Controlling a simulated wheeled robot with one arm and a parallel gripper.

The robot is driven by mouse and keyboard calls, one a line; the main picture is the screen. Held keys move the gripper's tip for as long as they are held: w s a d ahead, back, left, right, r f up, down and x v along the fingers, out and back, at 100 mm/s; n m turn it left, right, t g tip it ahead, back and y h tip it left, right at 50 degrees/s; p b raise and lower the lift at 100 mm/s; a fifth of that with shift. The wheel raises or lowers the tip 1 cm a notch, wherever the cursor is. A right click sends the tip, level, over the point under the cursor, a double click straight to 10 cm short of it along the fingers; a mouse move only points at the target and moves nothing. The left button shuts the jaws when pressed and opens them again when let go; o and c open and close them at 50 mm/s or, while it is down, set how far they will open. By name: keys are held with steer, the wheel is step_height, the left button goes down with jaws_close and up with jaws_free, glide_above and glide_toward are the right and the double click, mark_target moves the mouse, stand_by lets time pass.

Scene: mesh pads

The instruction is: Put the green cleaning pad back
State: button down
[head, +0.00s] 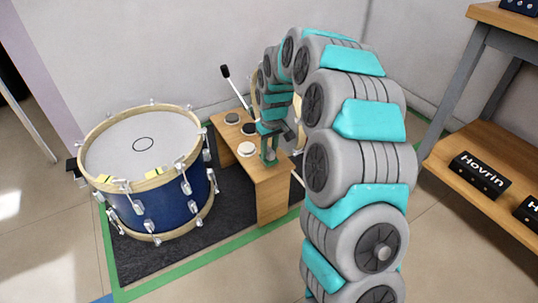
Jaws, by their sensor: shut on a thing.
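My gripper (269,159) is small in the head view, at the right side of the low wooden bench (272,194). It points down, low over the bench top, just right of a pale round pad (247,149). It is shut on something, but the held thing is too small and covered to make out. Dark green shows at the fingers; I cannot tell finger from pad there. I cannot pick out the green cleaning pad for certain. A brown-rimmed round pad (232,118) and a dark round pad (249,129) lie farther back on the bench.
A blue drum (150,205) stands left of the bench on a dark, green-edged mat (150,262). A black-headed beater (226,71) rises behind the bench. A wooden shelf (445,152) with black Hovrin boxes (479,176) is at right. My arm hides the bench's right surroundings.

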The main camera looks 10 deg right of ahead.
steer(key=shift+f, duration=0.85)
steer(key=shift+f, duration=0.2)
steer(key=c, duration=0.6)
jaws_free()
steer(key=shift+r, duration=0.1)
